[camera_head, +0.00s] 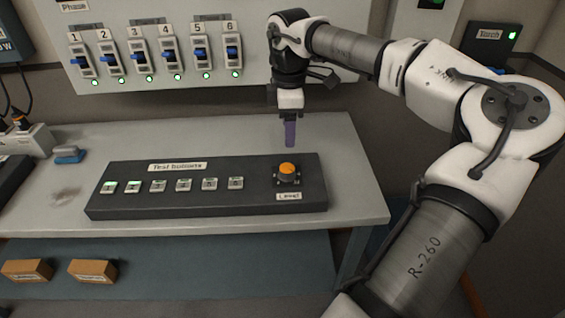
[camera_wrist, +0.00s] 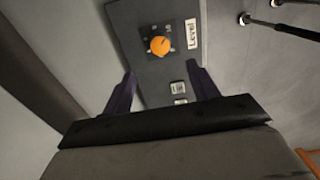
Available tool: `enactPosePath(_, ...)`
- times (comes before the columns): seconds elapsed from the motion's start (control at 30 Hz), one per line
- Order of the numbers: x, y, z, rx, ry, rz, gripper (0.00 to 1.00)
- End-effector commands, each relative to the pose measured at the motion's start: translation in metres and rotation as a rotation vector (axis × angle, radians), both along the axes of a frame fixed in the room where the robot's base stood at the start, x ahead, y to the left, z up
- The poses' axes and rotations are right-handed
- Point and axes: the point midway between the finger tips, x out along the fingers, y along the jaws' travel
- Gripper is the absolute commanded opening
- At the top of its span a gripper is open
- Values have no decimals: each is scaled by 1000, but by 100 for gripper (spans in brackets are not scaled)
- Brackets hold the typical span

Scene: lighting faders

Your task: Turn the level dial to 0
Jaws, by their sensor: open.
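The level dial (camera_head: 287,169) is an orange knob at the right end of a dark console, with a "Level" label below it. In the wrist view the orange dial (camera_wrist: 160,45) sits ahead of the fingers, with small scale marks around it too blurred to read surely. My gripper (camera_head: 290,146) is above and behind the dial in the head view, pointing down, apart from it. In the wrist view my gripper's two dark purple fingers (camera_wrist: 165,85) are spread apart, with nothing held between them.
The console (camera_head: 260,199) carries a row of several test buttons (camera_head: 182,185) left of the dial. It stands on a grey table (camera_head: 350,200). A blue-handled object (camera_head: 69,155) lies at the left.

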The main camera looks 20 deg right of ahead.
Motion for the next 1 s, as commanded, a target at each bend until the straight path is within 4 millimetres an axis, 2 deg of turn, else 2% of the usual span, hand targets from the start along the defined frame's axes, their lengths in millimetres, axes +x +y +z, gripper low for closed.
enactPosePath(0.03,0,1,-16,2,0,2,59)
enactPosePath(0.2,0,2,-54,4,0,4,59)
enactPosePath(0.5,0,3,-107,5,0,6,59)
enactPosePath(0.7,1,2,-121,4,-1,5,59)
enactPosePath(1.0,1,2,-122,4,-1,6,59)
